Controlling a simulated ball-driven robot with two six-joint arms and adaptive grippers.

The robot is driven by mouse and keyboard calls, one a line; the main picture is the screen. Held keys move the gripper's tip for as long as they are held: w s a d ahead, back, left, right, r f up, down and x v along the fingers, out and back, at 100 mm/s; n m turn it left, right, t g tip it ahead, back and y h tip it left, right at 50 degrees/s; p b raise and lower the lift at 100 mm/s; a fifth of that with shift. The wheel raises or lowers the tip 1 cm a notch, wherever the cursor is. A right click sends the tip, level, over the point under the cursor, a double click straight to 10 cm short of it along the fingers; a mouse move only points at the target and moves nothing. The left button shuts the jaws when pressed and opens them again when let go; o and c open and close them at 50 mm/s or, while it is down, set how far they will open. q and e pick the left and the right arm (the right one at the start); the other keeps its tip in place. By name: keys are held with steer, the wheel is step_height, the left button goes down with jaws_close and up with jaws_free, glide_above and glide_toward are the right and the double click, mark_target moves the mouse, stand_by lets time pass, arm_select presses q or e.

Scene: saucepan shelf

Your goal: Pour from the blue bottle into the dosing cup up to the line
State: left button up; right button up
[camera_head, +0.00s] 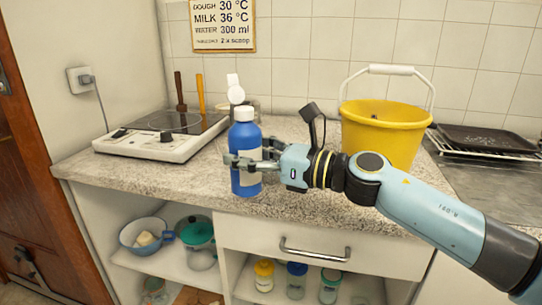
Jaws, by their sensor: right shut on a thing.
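The blue bottle (245,182) is upright at the front of the speckled counter, with a white neck and a pale label. My right gripper (250,157) comes in from the right and is shut on the bottle's middle, covering part of the label. I cannot tell whether the bottle's base touches the counter. I cannot make out the dosing cup. My left gripper is not in view.
A white hotplate (150,146) stands at the left. A yellow bucket (382,135) stands behind my right arm, with a dark tray on a rack (490,139) at the far right. Open shelves below hold a blue bowl (143,232) and several jars.

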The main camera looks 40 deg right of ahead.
mark_target(252, 151)
steer(key=shift+w+d+f+m+t+h, duration=0.25)
steer(key=shift+w+d+f+m+h, duration=0.1)
steer(key=shift+w+f+h, duration=0.25)
steer(key=shift+w+d+f+m+t+h, duration=0.25)
steer(key=shift+w+d+f+m+h, duration=0.15)
steer(key=shift+f, duration=0.3)
steer(key=shift+d+r+m+p, duration=0.1)
steer(key=shift+r+m+p, duration=0.25)
steer(key=shift+m+p, duration=0.55)
steer(key=m+p, duration=0.2)
steer(key=m, duration=0.1)
steer(key=d+m+p, duration=0.1)
steer(key=m, duration=0.1)
steer(key=shift+w+d+r+g+p, duration=0.1)
steer(key=shift+w+r+g+p, duration=0.15)
steer(key=shift+r+g+p, duration=0.1)
steer(key=shift+r+m+p, duration=0.2)
steer(key=shift+m+p, duration=0.05)
steer(key=shift+p, duration=0.05)
steer(key=shift+f+m+p, duration=0.2)
steer(key=shift+m+p, duration=0.2)
steer(key=shift+m, duration=0.4)
stand_by(1.1)
steer(key=shift+s+a+f+m, duration=0.1)
steer(key=shift+a+f+m, duration=0.1)
steer(key=shift+f+m, duration=0.35)
steer(key=shift+s+a+f+m, duration=0.15)
steer(key=shift+f+m, duration=0.2)
steer(key=shift+f, duration=0.25)
stand_by(1.6)
